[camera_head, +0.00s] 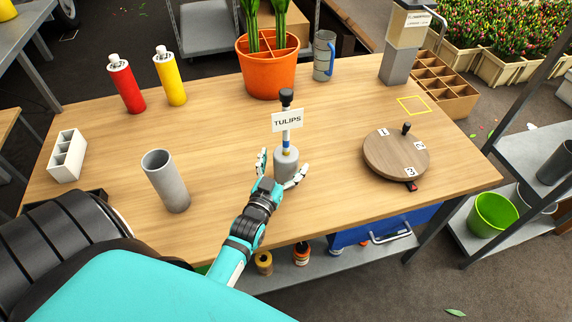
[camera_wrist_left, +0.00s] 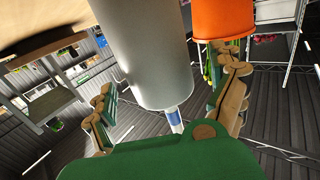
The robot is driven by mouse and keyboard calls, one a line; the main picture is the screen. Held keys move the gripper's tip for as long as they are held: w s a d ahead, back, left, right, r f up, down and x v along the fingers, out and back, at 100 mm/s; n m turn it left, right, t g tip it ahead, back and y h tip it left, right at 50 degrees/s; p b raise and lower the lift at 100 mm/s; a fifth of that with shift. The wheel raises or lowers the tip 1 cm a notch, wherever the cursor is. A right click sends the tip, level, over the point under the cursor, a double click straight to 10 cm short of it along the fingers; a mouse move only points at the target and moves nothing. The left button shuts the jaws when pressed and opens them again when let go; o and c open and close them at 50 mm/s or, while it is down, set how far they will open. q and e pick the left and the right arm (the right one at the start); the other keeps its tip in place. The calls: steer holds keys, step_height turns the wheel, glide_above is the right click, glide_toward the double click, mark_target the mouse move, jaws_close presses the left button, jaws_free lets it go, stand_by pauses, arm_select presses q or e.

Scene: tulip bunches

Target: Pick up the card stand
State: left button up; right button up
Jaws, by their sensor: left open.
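The card stand (camera_head: 286,160) stands upright on the wooden table. It has a grey cylindrical base, a thin post with a dark knob on top, and a white card reading "TULIPS" (camera_head: 286,120). My left gripper (camera_head: 281,172) is open, with one finger on each side of the grey base. In the left wrist view the grey base (camera_wrist_left: 150,50) fills the space between the spread fingers (camera_wrist_left: 172,98). I cannot tell whether the fingers touch it. My right gripper is in neither view.
A grey cup (camera_head: 166,182) stands to the left of the stand. An orange divided pot (camera_head: 267,70) with green stems and a grey mug (camera_head: 324,56) are behind it. A round wooden turntable (camera_head: 394,155) sits to the right. Red (camera_head: 126,84) and yellow (camera_head: 169,76) bottles stand back left.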

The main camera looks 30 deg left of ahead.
arm_select(q)
steer(key=shift+x, duration=0.95)
steer(key=shift+s, duration=0.1)
steer(key=shift+c, duration=0.2)
steer(key=c, duration=1.4)
steer(key=shift+c, duration=0.7)
steer(key=shift+r, duration=0.1)
